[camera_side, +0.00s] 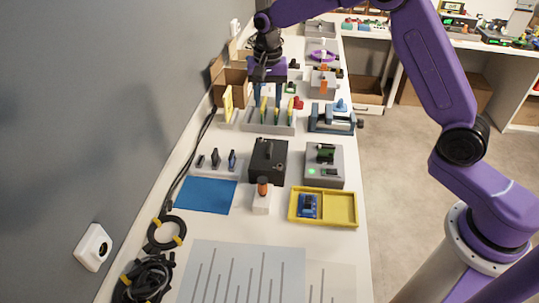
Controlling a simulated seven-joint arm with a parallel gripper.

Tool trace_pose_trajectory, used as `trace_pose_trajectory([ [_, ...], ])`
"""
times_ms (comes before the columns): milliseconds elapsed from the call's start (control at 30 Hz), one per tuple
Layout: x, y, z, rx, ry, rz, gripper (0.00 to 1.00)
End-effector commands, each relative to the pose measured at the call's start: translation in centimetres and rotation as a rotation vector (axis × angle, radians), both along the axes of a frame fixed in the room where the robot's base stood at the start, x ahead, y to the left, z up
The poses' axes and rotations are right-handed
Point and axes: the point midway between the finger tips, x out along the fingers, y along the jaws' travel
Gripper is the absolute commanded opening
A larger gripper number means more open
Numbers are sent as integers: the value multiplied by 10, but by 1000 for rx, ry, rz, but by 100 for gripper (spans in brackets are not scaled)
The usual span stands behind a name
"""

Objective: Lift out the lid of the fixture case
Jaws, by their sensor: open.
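I cannot tell whether that purple object is the fixture case, or make out a separate lid. A black box (268,161) with a handle-like part on top stands mid-bench, well apart from my gripper.
A grey rack (268,127) with upright boards and a blue vise (331,119) stand nearer the camera than my gripper. A yellow tray (338,208) holds a blue board. A blue mat (206,195) lies left. The wall (110,110) runs close along the bench's left side.

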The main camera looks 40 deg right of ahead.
Motion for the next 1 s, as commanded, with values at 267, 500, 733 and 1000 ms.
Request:
trace_pose_trajectory([
  [267,19,-13,-17,-2,4,-114,45],
  [500,18,-14,-57,-2,7,-113,45],
  [733,18,-13,-100,-1,6,-112,45],
  [1000,18,-13,-130,-1,3,-112,45],
])
